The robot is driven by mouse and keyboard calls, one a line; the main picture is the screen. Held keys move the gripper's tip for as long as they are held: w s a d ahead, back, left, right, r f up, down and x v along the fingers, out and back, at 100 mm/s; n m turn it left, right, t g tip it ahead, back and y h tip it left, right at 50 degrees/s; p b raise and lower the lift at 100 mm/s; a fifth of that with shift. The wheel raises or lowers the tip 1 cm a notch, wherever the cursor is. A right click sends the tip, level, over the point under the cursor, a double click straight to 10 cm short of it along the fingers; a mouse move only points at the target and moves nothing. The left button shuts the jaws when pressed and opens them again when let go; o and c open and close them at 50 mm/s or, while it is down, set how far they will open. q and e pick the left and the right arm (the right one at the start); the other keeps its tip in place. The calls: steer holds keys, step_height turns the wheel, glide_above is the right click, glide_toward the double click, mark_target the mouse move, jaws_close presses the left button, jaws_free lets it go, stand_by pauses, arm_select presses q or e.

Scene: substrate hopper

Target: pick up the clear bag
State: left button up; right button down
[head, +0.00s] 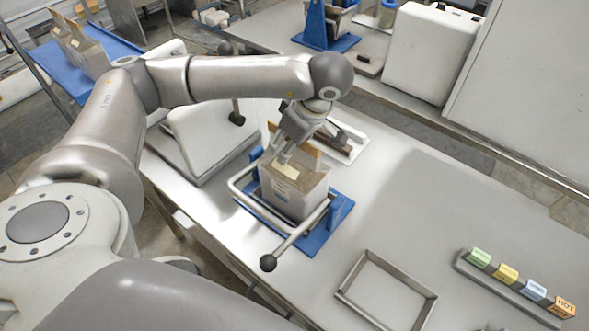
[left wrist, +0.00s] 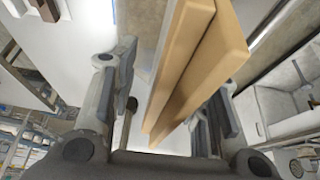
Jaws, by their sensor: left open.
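The clear bag (head: 296,192) stands upright in a blue stand (head: 342,212), inside a grey tube frame (head: 262,205). It has a small label on its front, and tan strips show at its top. My left gripper (head: 287,155) is over the bag's top, pointing down, with its fingers apart. In the left wrist view, two long tan bars (left wrist: 195,65) pass between the open fingers of the left gripper (left wrist: 163,100); they look like the bag's top strips. I cannot tell whether a finger touches them. My right gripper is not in view.
A white box-like unit (head: 205,135) stands left of the stand, and a shallow tray (head: 345,147) lies behind it. An empty metal frame (head: 386,291) and a rack of coloured blocks (head: 510,280) lie to the right. More bags (head: 85,52) stand on a blue shelf.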

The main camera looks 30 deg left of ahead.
arm_select(q)
steer(key=shift+f, duration=0.1)
stand_by(0.4)
steer(key=c, duration=0.6)
steer(key=shift+s+d, duration=0.1)
steer(key=shift+s, duration=0.1)
jaws_close()
